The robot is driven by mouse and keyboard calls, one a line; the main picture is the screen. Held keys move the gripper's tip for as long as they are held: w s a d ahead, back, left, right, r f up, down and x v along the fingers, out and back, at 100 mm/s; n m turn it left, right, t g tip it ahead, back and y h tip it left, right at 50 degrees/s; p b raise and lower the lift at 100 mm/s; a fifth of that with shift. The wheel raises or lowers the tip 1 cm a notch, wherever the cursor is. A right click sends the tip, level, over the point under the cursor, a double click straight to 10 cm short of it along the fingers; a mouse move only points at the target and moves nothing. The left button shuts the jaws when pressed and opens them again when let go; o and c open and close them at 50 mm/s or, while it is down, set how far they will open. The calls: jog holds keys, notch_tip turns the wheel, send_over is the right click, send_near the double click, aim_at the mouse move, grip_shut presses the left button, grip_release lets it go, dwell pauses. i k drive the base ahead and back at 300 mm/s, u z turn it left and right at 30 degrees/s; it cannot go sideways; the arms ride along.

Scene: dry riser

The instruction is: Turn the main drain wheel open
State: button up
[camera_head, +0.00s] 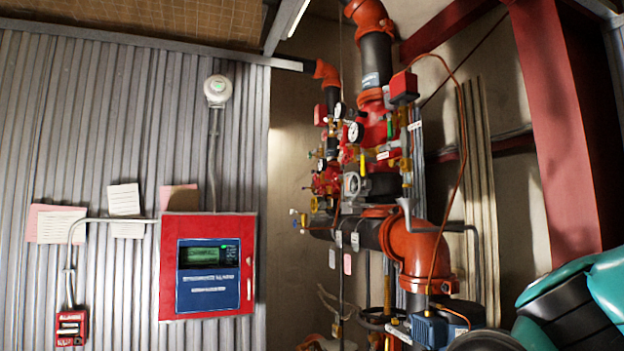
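The riser assembly of black pipe and red fittings (410,250) stands right of centre. A dark handwheel (375,318) shows low on it, near the bottom edge, partly hidden by pipes. I cannot tell for sure that it is the main drain wheel, or how far it is turned. My gripper is not in view. Teal and black parts at the lower right look like my own arm.
A red alarm panel (208,266) and a small red pull station (71,327) are on the corrugated wall at left. A blue box (430,330) sits low by the pipes. A red steel column (560,125) stands at right. Gauges (355,132) and thin tubing stick out from the riser.

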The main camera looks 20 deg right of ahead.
aim_at(334, 181)
jog(key=i, duration=2.2)
jog(key=u, duration=0.25)
